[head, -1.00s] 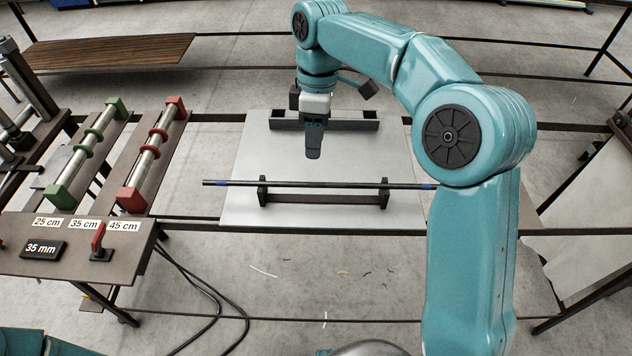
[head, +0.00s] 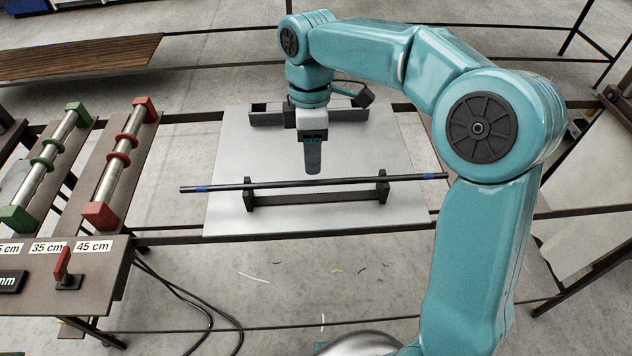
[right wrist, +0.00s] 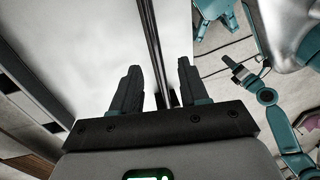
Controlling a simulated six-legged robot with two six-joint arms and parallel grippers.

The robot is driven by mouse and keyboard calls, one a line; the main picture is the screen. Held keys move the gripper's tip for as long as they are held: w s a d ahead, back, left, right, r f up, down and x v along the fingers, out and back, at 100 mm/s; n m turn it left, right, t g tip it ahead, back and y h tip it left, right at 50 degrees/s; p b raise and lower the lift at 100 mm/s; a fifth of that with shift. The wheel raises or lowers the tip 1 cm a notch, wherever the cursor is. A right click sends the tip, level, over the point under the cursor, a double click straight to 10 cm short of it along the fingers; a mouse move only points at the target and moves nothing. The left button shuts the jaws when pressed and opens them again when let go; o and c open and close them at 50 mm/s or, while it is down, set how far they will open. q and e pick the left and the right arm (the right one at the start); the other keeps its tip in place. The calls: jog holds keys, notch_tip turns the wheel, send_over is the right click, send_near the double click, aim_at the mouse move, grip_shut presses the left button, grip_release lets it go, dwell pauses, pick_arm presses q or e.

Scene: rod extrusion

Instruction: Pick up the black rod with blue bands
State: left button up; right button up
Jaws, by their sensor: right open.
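The black rod with blue bands (head: 285,185) lies level across a low black two-post stand (head: 320,198) on a pale sheet. A blue band shows near each end of it, and both ends overhang the stand. My right gripper (head: 312,171) points down just behind the rod's middle in the head view, its tip a little short of the rod's line. In the right wrist view my right gripper (right wrist: 157,78) has its two dark fingers apart, with the rod (right wrist: 150,35) running between them in the picture. I cannot tell how far above the rod they are.
A dark open tray (head: 265,117) lies behind the rod on the pale sheet (head: 232,165). At left are racks with green (head: 15,219) and red (head: 99,215) end blocks, and a panel with a red lever (head: 63,264). Cables hang below the panel.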

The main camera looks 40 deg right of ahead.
aim_at(317, 182)
jog(key=f, duration=0.5)
jog(key=shift+s+f, duration=0.1)
jog(key=shift+s, duration=0.2)
jog(key=shift+w+a+f, duration=0.1)
jog(key=shift+w+f, duration=0.05)
jog(key=shift+f, duration=0.05)
jog(key=c, duration=0.4)
grip_shut()
